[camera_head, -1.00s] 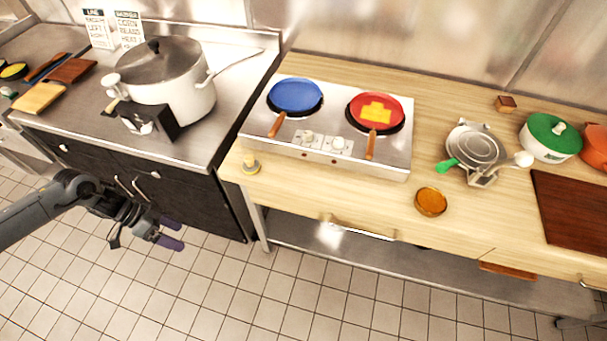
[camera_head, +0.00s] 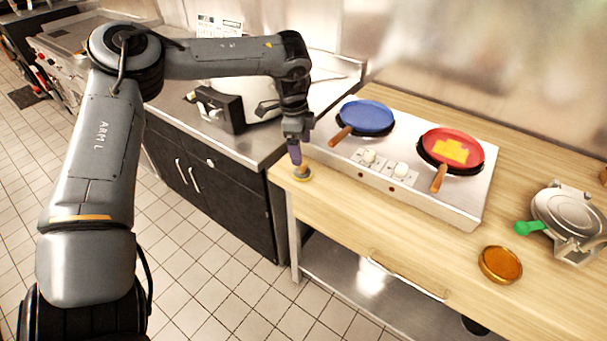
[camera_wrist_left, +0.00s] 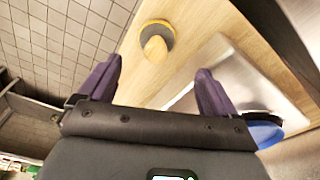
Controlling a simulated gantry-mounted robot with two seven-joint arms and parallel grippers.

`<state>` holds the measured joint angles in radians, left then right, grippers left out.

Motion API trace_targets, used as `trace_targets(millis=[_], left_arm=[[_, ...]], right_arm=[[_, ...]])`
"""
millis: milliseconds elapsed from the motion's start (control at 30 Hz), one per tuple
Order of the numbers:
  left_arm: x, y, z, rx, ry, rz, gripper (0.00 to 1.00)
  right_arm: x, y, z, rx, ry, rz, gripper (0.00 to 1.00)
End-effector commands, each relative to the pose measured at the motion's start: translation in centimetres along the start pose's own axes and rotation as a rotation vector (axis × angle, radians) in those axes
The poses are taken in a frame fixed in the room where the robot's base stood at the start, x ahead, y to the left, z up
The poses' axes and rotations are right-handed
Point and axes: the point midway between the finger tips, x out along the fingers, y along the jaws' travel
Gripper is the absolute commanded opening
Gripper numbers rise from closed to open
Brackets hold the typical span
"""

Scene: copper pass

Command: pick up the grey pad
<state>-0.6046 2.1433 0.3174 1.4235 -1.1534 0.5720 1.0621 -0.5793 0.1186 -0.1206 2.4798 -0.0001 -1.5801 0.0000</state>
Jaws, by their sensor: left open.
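The grey pad (camera_head: 302,175) is a small round disc with a yellow edge and a pale wooden knob on top. It sits at the left front corner of the wooden counter. In the left wrist view the pad (camera_wrist_left: 168,31) lies just beyond the fingertips, roughly centred between them. My left gripper (camera_head: 296,161) points down close above the pad in the head view. Its purple fingers (camera_wrist_left: 158,76) are apart with nothing between them. Whether a fingertip touches the knob cannot be told. My right gripper is not in view.
A steel double hob (camera_head: 410,192) with a blue pan (camera_head: 367,117) and a red pan (camera_head: 466,146) stands right of the pad. A black-fronted unit with a pot (camera_head: 258,97) is at the left. An amber dish (camera_head: 500,264) and a waffle iron (camera_head: 567,212) are farther right.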

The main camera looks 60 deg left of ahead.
Motion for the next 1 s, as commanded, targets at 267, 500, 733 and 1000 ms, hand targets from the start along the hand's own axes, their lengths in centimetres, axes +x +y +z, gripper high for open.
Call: trace_targets(millis=[267,500,733,1000], left_arm=[[2.7,0.1,0.0,0.000,0.000,0.001,0.92],[4.5,0.5,0.2,-0.001,0.000,0.003,0.92],[7.3,0.7,0.3,-0.001,-0.001,0.002,0.92],[8.0,0.6,0.3,-0.001,0.001,-0.001,0.92]], right_arm=[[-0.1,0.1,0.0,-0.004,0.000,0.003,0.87],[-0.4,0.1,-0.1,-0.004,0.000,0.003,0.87],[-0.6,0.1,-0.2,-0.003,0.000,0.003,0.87],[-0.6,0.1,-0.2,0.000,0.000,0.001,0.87]])
